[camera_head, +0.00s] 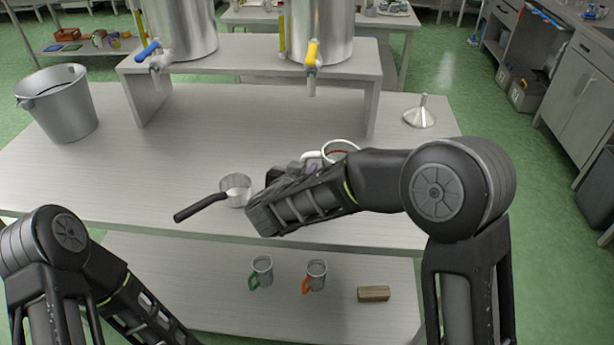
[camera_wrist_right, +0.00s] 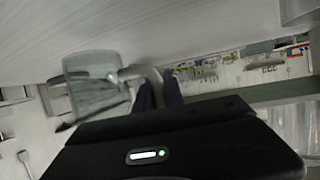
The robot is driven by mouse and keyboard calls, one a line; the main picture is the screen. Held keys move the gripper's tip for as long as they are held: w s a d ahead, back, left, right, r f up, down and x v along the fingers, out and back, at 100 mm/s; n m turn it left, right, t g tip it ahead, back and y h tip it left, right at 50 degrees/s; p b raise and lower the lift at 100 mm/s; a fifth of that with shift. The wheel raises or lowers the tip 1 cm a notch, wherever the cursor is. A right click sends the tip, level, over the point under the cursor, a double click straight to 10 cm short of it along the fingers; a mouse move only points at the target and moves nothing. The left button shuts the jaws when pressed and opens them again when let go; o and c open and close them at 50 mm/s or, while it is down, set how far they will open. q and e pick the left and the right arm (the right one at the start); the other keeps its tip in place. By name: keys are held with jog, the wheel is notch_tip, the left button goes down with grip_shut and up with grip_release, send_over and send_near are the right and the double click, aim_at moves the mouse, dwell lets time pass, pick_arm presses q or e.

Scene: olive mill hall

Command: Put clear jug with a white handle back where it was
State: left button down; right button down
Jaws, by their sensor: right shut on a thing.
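The clear jug with a white handle (camera_head: 341,147) shows in the head view behind my right forearm, which hides its lower part. Its white handle (camera_head: 312,156) points left, toward my right gripper (camera_head: 287,178). In the right wrist view the clear jug body (camera_wrist_right: 92,84) is left of the fingers. My right gripper (camera_wrist_right: 160,90) is shut on the white handle (camera_wrist_right: 138,72). I cannot tell whether the jug touches the table. My left arm is low at the left of the head view, with its gripper out of view.
A saucepan (camera_head: 237,188) with a black handle stands left of my right gripper. A metal bucket (camera_head: 61,102) is at the left, a funnel (camera_head: 421,113) at the right. Two tapped tanks stand on a raised shelf (camera_head: 240,62). Mugs and a wooden block (camera_head: 374,294) lie on the lower shelf.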

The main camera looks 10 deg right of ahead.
jog(key=shift+f, duration=1.2)
jog(key=shift+f, duration=0.1)
jog(key=c, duration=1.4)
grip_release()
jog(key=shift+c, duration=0.2)
jog(key=v, duration=1.2)
jog(key=shift+b, duration=0.3)
